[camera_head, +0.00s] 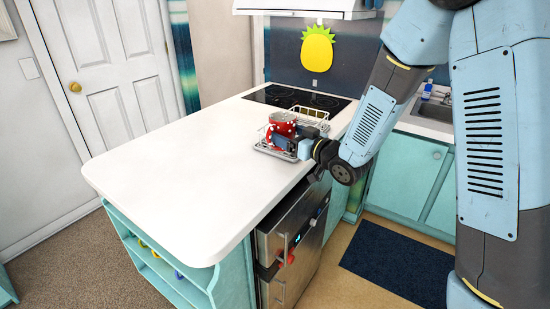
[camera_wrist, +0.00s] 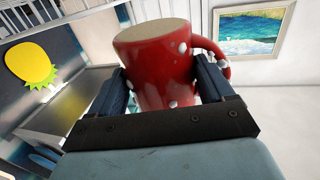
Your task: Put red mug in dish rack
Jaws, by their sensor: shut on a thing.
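The red mug (camera_head: 281,119) with white spots is held over the counter. In the wrist view the mug (camera_wrist: 160,65) is between my gripper's two fingers (camera_wrist: 163,88), which are closed on its sides. Its handle points right and a flat tan round face shows at its top; I cannot tell whether this is the base. My gripper (camera_head: 284,135) partly hides the mug in the head view. The wire dish rack (camera_head: 308,113) stands on the counter, with its tray end (camera_head: 268,152) in front of the mug. I cannot tell whether the mug touches the rack.
The white counter (camera_head: 180,150) is clear to the left of the rack. A black cooktop (camera_head: 285,96) lies behind it, and a sink (camera_head: 440,97) is at the right. An oven (camera_head: 290,245) is below the counter edge.

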